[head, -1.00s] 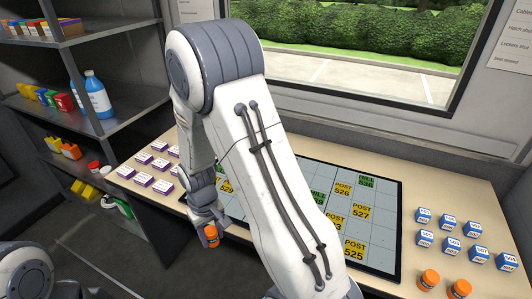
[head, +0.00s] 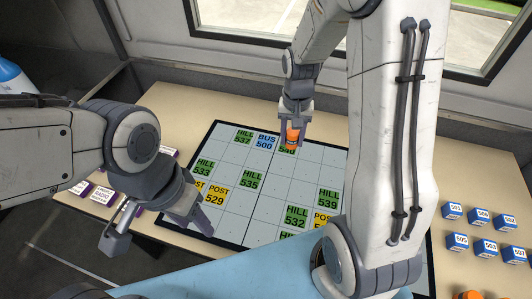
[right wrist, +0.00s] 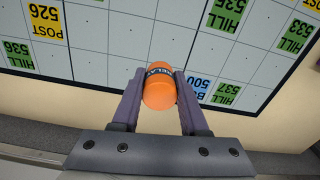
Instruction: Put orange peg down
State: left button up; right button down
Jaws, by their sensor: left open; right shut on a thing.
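My right gripper (head: 294,118) is shut on an orange peg (head: 292,138) at the back edge of the gridded board (head: 262,182). In the right wrist view the peg (right wrist: 158,92) has a black lettered band and sits between both fingers (right wrist: 158,108). In the head view it partly covers a green HILL 540 tile (head: 287,149), to the right of the blue BUS 500 tile (head: 265,141). Whether it touches the board I cannot tell. My left gripper (head: 158,232) is open and empty near the board's front left corner.
Green HILL tiles (head: 250,181) and yellow POST tiles (head: 216,196) lie on the board, with bare cells between. Blue blocks (head: 485,247) stand at the right, and another orange peg (head: 471,295) at the bottom edge. Purple-edged white blocks (head: 103,194) stand at the left.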

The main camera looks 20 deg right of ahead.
jog(key=r+m, duration=0.1)
jog(key=d+r+m, duration=0.1)
jog(key=r+m, duration=0.1)
jog(key=shift+w+d, duration=0.2)
jog(key=shift+w, duration=0.15)
jog(key=p, duration=0.1)
send_over(259, 160)
notch_tip(259, 160, down, 6)
jog(key=shift+f, duration=0.1)
notch_tip(259, 160, down, 4)
jog(key=shift+a+r+p, duration=0.1)
jog(key=shift+p, duration=0.2)
jog(key=shift+f, duration=0.2)
jog(key=shift+f, duration=0.2)
jog(key=shift+c, duration=2.1)
grip_release()
jog(key=shift+r, duration=0.1)
